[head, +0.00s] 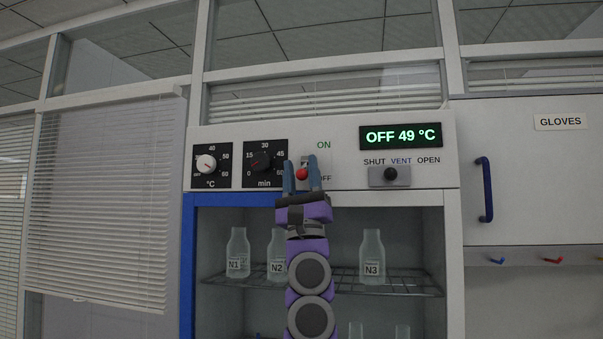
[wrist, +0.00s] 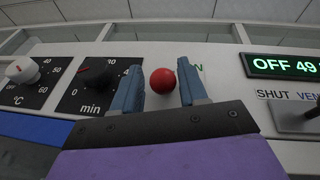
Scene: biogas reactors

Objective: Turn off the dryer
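The dryer (head: 320,130) has a white control panel across its top. Its display (head: 400,136) reads OFF 49 °C in green; the display also shows in the wrist view (wrist: 285,66). A switch with a red ball tip (head: 302,174) sits between the ON and OFF labels, with the ball low, near OFF. The red ball also shows in the wrist view (wrist: 162,81). My gripper (head: 302,168) is open, its two blue fingers at either side of the ball, with gaps visible between them and it. The switch's lever is mostly hidden.
A white temperature knob (head: 206,163), a black timer knob (head: 262,162) and a vent slider (head: 390,174) flank the switch. Bottles, including N1 (head: 238,254) and N3 (head: 372,258), stand on a rack inside. A GLOVES cabinet (head: 540,190) is at right.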

